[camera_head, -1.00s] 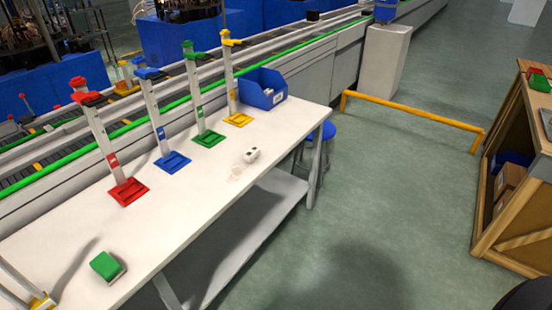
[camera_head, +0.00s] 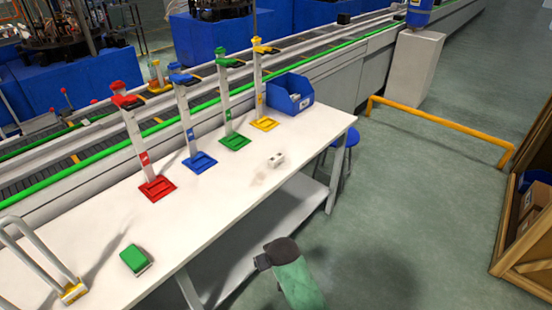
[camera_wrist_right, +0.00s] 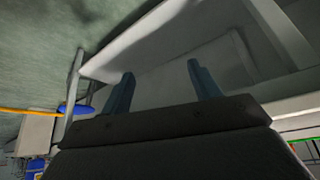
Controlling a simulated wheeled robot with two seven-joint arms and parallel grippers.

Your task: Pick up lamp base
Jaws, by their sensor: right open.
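A small white block with dark spots on its face (camera_head: 276,160), possibly the lamp base, sits on the white table (camera_head: 215,215) near its right front edge. A green-topped block (camera_head: 135,259) sits nearer, at the table's left front. My right gripper (camera_head: 260,263) hangs in front of the table, apart from both blocks. In the right wrist view my right gripper (camera_wrist_right: 162,84) is open and empty, with its two fingers spread toward the table's underside and legs. My left gripper is in no view.
Red, blue, green and yellow stands (camera_head: 197,163) line the table's back. A blue bin (camera_head: 290,94) is at its far end. A yellow-based frame (camera_head: 73,291) stands at the left. A blue stool (camera_head: 340,140) is beside the table. The front tabletop between the blocks is clear.

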